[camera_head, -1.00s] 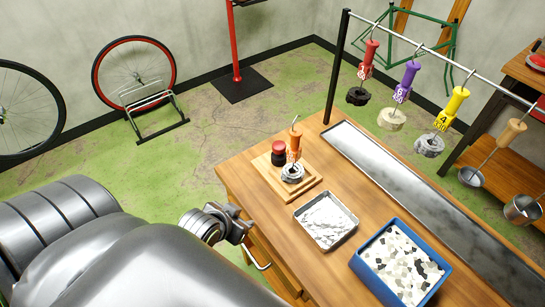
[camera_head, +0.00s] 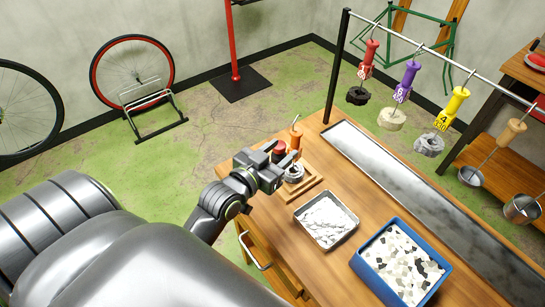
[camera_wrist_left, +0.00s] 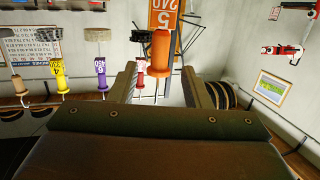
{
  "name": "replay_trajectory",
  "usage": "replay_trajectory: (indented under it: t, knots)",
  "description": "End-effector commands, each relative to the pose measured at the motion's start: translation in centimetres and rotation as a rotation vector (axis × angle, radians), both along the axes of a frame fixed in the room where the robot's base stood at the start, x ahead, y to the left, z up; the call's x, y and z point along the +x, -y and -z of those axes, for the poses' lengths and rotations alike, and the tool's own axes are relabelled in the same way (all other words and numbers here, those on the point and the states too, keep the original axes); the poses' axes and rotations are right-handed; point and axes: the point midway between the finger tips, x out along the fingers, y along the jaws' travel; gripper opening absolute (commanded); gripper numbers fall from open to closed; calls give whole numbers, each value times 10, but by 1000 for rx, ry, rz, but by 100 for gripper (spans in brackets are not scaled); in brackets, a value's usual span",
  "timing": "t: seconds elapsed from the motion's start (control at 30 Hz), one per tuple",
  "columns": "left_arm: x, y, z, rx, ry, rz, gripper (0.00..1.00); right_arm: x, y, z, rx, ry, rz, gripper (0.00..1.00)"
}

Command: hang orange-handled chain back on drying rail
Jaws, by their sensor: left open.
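The orange-handled chain (camera_head: 296,140) stands on a small wooden board (camera_head: 314,191) on the bench, with its hook up and its grey chain coil at the base. My left gripper (camera_head: 281,154) is open just in front of it and hides part of it. In the left wrist view the orange handle (camera_wrist_left: 160,50) shows between the two spread fingers, with an orange number tag behind it; contact cannot be told. The drying rail (camera_head: 410,38) runs along the right, with red, purple and yellow handled chains hanging from it. My right gripper is not in view.
A foil-lined tray (camera_head: 352,240), a blue bin (camera_head: 360,268) of chips and a long metal drip tray (camera_head: 400,190) are on the bench.

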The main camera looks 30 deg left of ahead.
Motion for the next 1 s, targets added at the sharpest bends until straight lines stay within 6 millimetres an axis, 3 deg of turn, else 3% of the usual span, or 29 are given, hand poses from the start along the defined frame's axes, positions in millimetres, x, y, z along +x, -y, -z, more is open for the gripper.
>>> replay_trajectory:
  t: [0.3,0.5,0.93,1.0]
  knots:
    - [44,3,7,0,1,0,44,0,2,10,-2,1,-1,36]
    - [61,5,10,0,-1,0,44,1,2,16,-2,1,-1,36]
    - [68,5,10,-1,-2,-1,44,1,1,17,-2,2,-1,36]
    - [68,5,10,-1,-2,-1,37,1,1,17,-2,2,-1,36]
